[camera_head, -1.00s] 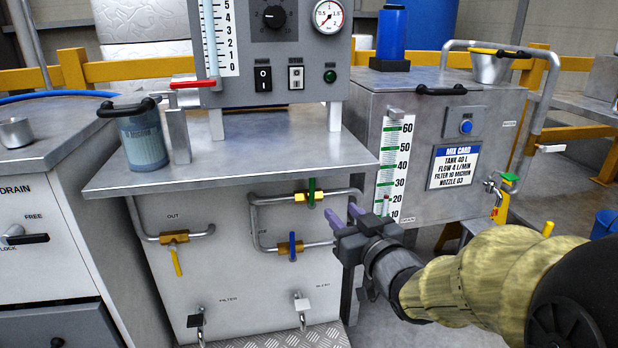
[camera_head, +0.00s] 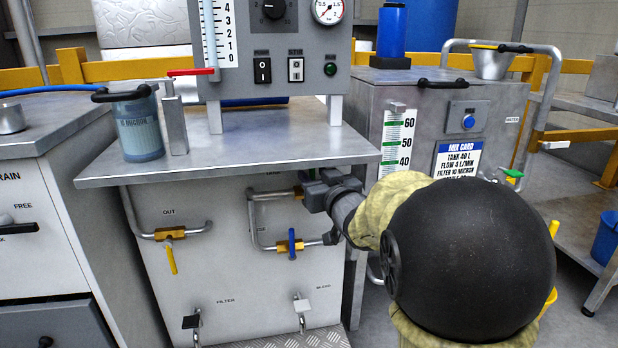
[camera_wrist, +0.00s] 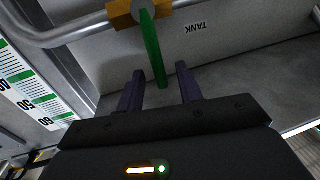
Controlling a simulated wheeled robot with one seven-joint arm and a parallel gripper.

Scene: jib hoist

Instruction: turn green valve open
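The green valve's lever (camera_wrist: 152,48) stands across its pipe, on a brass body (camera_wrist: 140,8) beside an upside-down TANK label in the wrist view. My gripper (camera_wrist: 160,74) is open, with its two purple fingers on either side of the lever's free end. I see no clear contact. In the head view my gripper (camera_head: 308,190) is at the valve under the worktop.
A blue-handled valve (camera_head: 292,244) sits on the pipe just below, and a yellow-handled valve (camera_head: 171,246) is to the left. The metal worktop (camera_head: 240,160) overhangs close above my gripper. The mix tank (camera_head: 400,95) stands to the right.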

